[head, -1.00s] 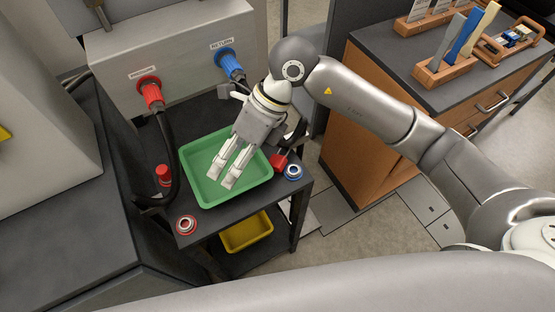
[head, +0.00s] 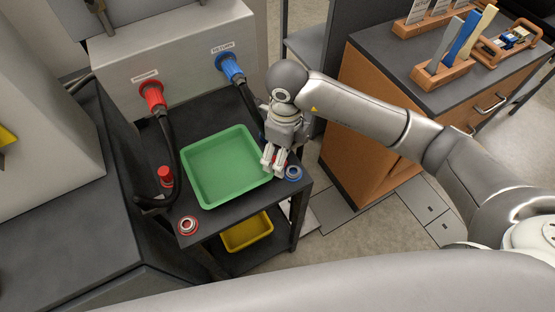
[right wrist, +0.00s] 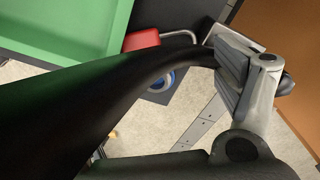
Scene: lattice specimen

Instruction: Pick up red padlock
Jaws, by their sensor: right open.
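The red padlock (right wrist: 142,39) shows in the right wrist view, its grey shackle (right wrist: 180,35) pointing right. It lies on the dark cart top beside the green tray. In the head view it is largely hidden behind my right gripper (head: 273,167). That gripper is open, pointing down at the padlock by the tray's right edge. In the wrist view a grey finger (right wrist: 248,85) is to the right of the shackle; I cannot tell whether it touches. My left gripper is not in view.
The green tray (head: 198,199) is left of the gripper. A blue ring (head: 293,173) is close on its right. A red ring (head: 187,225) and red knob (head: 165,175) are at left. A yellow bin (head: 246,232) is below.

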